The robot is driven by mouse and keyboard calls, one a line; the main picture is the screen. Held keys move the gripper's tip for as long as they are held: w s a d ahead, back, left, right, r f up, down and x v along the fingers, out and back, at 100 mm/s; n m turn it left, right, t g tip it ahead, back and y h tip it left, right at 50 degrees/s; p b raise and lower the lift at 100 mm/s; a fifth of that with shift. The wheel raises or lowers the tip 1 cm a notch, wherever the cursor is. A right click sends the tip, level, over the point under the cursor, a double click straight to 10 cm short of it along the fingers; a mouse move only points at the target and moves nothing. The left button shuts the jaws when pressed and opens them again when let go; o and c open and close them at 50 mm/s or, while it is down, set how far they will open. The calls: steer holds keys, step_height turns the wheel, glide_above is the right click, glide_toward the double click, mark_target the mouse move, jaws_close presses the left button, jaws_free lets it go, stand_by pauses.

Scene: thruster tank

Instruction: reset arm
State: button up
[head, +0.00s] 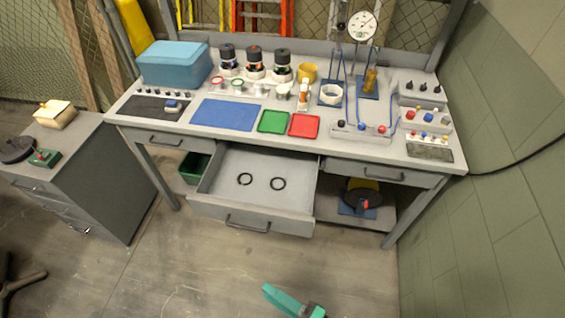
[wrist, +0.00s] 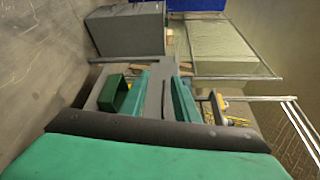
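My gripper (head: 292,301) shows at the bottom edge of the head view, above the bare floor and in front of the workbench (head: 340,142). Only its teal end shows there; the rest of the arm is out of frame. In the wrist view my gripper (wrist: 161,88) has its two teal fingers apart, with nothing between them. It touches nothing that I can see.
A grey cabinet (head: 85,170) stands at the left and a green wall (head: 510,150) at the right. A green bin (head: 194,168) is under the bench; a green bin also shows in the wrist view (wrist: 122,96). The floor (head: 200,270) before the drawer is clear.

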steer(key=s+d+f+h, duration=0.3)
steer(key=s+f+h, duration=0.4)
steer(key=f+h, duration=0.4)
steer(key=s+r+n+t+h, duration=0.1)
steer(key=r+n+t, duration=0.2)
steer(key=r, duration=0.7)
steer(key=s+r+n+t+h, duration=0.2)
steer(key=r+n, duration=0.3)
steer(key=r, duration=0.5)
steer(key=shift+s+a+n+t, duration=0.2)
steer(key=shift+s+n+t, duration=0.1)
steer(key=shift+n+t, duration=0.1)
